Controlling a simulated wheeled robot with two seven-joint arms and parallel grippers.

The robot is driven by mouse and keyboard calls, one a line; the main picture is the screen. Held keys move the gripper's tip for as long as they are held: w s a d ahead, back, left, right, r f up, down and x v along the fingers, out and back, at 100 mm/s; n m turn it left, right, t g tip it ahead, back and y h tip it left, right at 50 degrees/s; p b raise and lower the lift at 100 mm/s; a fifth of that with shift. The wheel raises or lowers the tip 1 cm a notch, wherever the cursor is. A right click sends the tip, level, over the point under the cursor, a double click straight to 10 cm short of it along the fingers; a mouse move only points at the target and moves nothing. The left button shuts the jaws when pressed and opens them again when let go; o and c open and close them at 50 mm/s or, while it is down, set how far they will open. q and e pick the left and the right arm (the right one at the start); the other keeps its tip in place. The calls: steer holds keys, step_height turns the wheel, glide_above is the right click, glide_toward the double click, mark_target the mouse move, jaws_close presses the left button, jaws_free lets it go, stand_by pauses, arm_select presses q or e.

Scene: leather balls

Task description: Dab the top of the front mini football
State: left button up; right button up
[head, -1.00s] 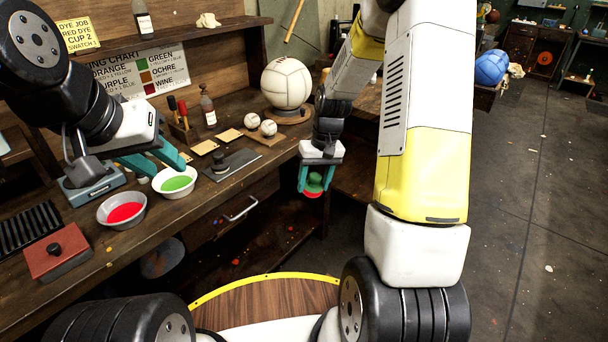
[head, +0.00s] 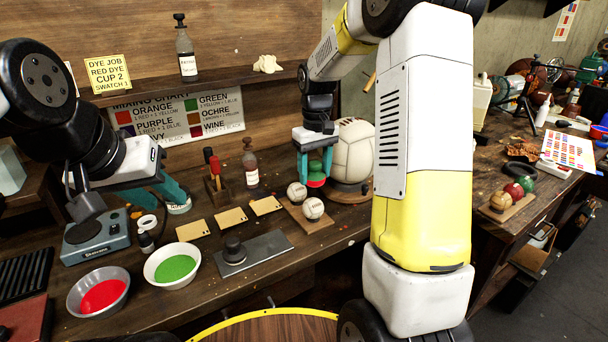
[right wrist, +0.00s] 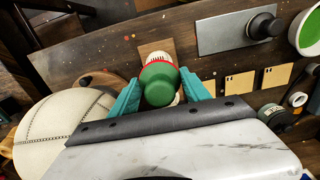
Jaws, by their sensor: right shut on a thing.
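The front mini football (head: 313,209), small and white, rests on a small wooden board (head: 291,214) beside a second mini football (head: 297,191). My right gripper (head: 316,176) is shut on a green dauber (head: 315,169) with a red pad, held above and behind the two balls. In the right wrist view the green dauber (right wrist: 158,88) sits between the teal fingers and covers most of a mini football (right wrist: 160,57).
A bowl of red dye (head: 74,308) and a bowl of green dye (head: 149,277) stand at the front left. A large white ball (head: 354,145) stands behind the right gripper. A dark plate with a knob (head: 262,257) and several tan cards (head: 230,217) lie nearby.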

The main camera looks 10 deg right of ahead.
mark_target(313, 199)
steer(key=shift+w+r, duration=0.1)
steer(key=shift+w, duration=0.45)
steer(key=shift+f, duration=2.95)
steer(key=shift+f, duration=0.45)
stand_by(1.9)
steer(key=shift+r, duration=3.6)
